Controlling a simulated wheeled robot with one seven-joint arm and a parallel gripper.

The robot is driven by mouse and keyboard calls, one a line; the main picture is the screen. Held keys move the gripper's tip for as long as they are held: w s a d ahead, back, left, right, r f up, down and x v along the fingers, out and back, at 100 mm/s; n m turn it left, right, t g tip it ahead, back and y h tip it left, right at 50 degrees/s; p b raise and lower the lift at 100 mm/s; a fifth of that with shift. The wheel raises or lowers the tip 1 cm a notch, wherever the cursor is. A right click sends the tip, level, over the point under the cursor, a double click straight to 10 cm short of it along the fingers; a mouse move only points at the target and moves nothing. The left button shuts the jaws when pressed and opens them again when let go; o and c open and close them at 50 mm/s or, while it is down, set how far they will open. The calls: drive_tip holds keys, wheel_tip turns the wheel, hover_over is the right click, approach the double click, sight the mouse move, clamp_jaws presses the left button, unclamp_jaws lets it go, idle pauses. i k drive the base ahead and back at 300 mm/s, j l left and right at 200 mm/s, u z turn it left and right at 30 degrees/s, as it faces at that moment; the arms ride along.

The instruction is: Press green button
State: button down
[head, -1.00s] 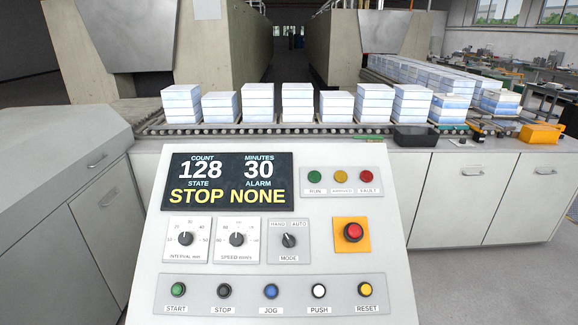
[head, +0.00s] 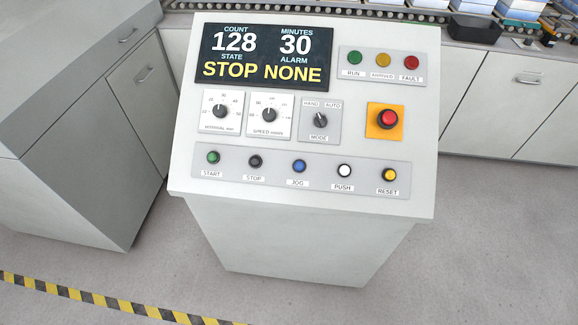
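The green START button (head: 213,157) is at the left end of the bottom button row on the sloped control panel (head: 300,208) in the head view. A green RUN lamp (head: 354,58) sits in the upper right row of the same panel. The display (head: 265,56) reads count 128, minutes 30, state STOP, alarm NONE. My gripper is not in view.
The same row holds STOP (head: 255,161), JOG (head: 299,166), PUSH (head: 344,171) and RESET (head: 389,175) buttons. A red button (head: 388,119) on a yellow plate is above. Grey cabinets (head: 70,110) stand left. Floor in front is clear, with a striped line (head: 100,299).

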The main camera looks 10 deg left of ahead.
sight(212, 157)
drive_tip(key=i+j, duration=0.1)
drive_tip(key=j, duration=0.4)
drive_tip(key=i+j, duration=0.15)
drive_tip(key=j, duration=0.3)
drive_tip(key=i+j, duration=0.1)
drive_tip(key=j, duration=0.4)
drive_tip(key=i+j, duration=0.1)
drive_tip(key=j, duration=0.35)
drive_tip(key=i+j, duration=0.1)
drive_tip(key=j, duration=0.4)
